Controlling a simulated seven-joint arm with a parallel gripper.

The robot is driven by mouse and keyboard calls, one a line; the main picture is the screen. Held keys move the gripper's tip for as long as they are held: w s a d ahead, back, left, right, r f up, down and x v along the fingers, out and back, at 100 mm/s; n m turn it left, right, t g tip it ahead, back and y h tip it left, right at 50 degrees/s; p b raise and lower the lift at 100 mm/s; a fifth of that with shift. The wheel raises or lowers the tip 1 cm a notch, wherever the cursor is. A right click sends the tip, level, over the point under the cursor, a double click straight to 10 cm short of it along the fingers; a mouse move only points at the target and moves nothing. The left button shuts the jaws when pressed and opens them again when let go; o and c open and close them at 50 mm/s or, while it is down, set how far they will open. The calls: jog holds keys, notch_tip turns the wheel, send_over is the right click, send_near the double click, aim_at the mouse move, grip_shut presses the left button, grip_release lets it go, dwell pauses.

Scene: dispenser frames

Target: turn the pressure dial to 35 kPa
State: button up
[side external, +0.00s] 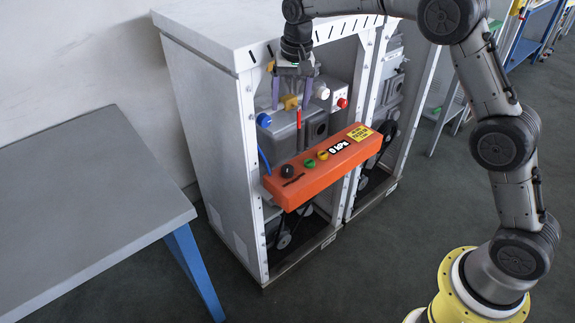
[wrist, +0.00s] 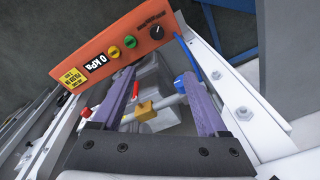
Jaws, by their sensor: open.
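The pressure dial is a black knob (side external: 287,171) near the left end of the front of an orange control panel (side external: 318,171). In the wrist view the dial (wrist: 157,32) has a light pointer mark and shows beyond the fingertips. The panel's display (side external: 339,146) reads 0 kPa, and it also shows in the wrist view (wrist: 97,64). My gripper (side external: 289,105) is open with purple fingers, above and behind the panel. It is apart from the dial. In the wrist view the fingers (wrist: 157,72) have nothing gripped between them.
A green button (side external: 309,163) and a yellow button (side external: 322,155) sit between dial and display. Behind the panel are a blue valve knob (side external: 264,120), a yellow fitting (side external: 289,102) and a red part. The white cabinet frame (side external: 251,180) surrounds them. A grey table (side external: 90,200) stands left.

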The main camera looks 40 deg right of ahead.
jog(key=g, duration=0.1)
send_near(288, 168)
notch_tip(288, 168, down, 9)
jog(key=shift+w+a+r, duration=0.1)
jog(key=shift+w, duration=0.05)
dwell(0.4)
grip_shut()
